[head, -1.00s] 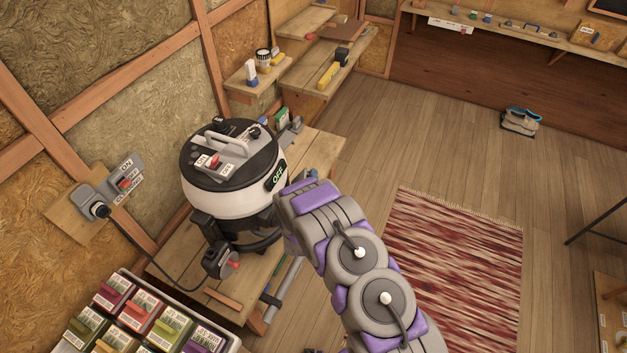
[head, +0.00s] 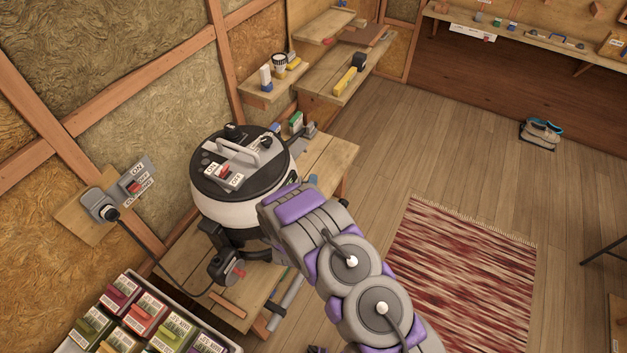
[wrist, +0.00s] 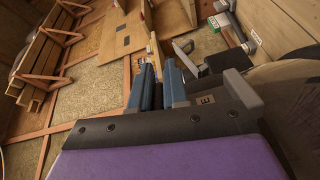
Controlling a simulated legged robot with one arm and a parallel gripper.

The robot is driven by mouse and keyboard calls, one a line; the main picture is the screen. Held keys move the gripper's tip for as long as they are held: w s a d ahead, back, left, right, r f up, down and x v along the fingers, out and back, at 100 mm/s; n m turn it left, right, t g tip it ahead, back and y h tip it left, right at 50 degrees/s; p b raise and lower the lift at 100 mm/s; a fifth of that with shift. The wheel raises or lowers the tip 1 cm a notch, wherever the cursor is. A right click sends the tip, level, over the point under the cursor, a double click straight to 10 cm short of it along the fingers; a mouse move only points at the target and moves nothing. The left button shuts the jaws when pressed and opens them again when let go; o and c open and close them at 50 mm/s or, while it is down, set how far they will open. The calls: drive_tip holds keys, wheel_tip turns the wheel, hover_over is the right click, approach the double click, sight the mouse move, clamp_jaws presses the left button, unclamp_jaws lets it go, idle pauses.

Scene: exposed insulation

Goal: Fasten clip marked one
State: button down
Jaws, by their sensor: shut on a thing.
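A round machine (head: 235,212) with a black top and white band stands on a low wooden bench (head: 335,160). Its dark side fills the right of the wrist view (wrist: 292,100). My arm reaches to its right side, hiding my gripper in the head view. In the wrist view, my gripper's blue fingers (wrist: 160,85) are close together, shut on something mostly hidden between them. A grey clip lever (wrist: 183,48) and black block (wrist: 218,64) sit just beyond and right of the fingers. I cannot read a clip number.
A wall switch (head: 133,182) with a cable is at left. A crate of coloured boxes (head: 222,336) stands at the front left. Shelves (head: 340,80) line the wall behind. Open floor and a red striped rug (head: 460,270) lie to the right.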

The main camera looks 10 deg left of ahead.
drive_tip(key=shift+a+r, duration=0.15)
drive_tip(key=shift+a, duration=0.05)
drive_tip(key=c, duration=1.2)
unclamp_jaws()
drive_tip(key=shift+a, duration=0.1)
drive_tip(key=shift+s, duration=0.1)
drive_tip(key=s+p, duration=0.2)
drive_tip(key=s, duration=1.5)
drive_tip(key=shift+d, duration=0.2)
